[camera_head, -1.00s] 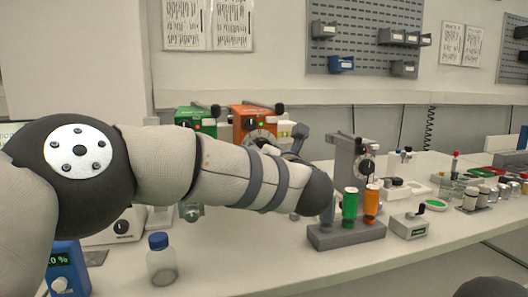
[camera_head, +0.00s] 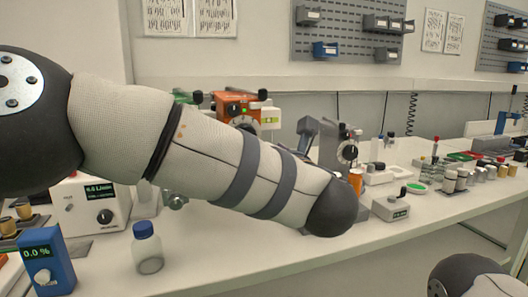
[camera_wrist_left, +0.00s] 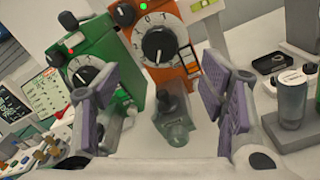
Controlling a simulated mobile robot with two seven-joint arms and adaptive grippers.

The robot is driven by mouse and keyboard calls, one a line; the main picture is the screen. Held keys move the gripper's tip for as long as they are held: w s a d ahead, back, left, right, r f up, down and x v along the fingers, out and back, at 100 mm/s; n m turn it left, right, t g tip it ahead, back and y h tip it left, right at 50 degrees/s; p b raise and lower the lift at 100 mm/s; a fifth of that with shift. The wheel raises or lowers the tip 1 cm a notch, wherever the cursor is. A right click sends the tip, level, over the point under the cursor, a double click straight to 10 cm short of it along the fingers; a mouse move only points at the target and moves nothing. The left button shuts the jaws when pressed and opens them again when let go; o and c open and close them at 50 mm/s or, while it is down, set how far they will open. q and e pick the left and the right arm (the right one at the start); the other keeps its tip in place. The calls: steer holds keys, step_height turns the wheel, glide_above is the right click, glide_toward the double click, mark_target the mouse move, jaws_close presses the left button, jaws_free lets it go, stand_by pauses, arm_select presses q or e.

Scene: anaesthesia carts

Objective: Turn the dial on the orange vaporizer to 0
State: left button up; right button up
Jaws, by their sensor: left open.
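The orange vaporizer (camera_head: 240,104) stands at the back of the bench in the head view, its lower part hidden by my left arm. In the left wrist view the orange vaporizer (camera_wrist_left: 178,72) is ahead, with a black round dial (camera_wrist_left: 159,46) bearing a white pointer mark. A green light shows above the dial. My left gripper (camera_wrist_left: 160,92) is open and empty, its purple-padded fingers on either side of the view and the dial beyond and between them. The dial's exact setting is too small to read. My right gripper is not in view.
A green vaporizer (camera_wrist_left: 92,65) stands directly left of the orange one. A clear-grey fitting (camera_wrist_left: 172,115) sits low between my fingers. A blue-capped bottle (camera_head: 148,250) and a blue device (camera_head: 48,262) are at the front left. Bottles and small devices fill the right of the bench.

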arm_select(q)
steer(key=v, duration=0.3)
steer(key=shift+s, duration=0.15)
steer(key=shift+f, duration=0.15)
steer(key=w+a+n, duration=0.1)
steer(key=w, duration=0.2)
steer(key=w+a+n+b, duration=0.1)
steer(key=w, duration=0.3)
steer(key=w+a+n, duration=0.1)
steer(key=w+a, duration=0.1)
steer(key=w, duration=0.2)
steer(key=shift+w+f+b, duration=0.1)
steer(key=shift+w+b, duration=0.15)
steer(key=shift+b, duration=0.05)
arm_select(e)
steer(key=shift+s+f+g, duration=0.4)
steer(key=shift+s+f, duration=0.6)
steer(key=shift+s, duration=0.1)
arm_select(q)
steer(key=c, duration=1.2)
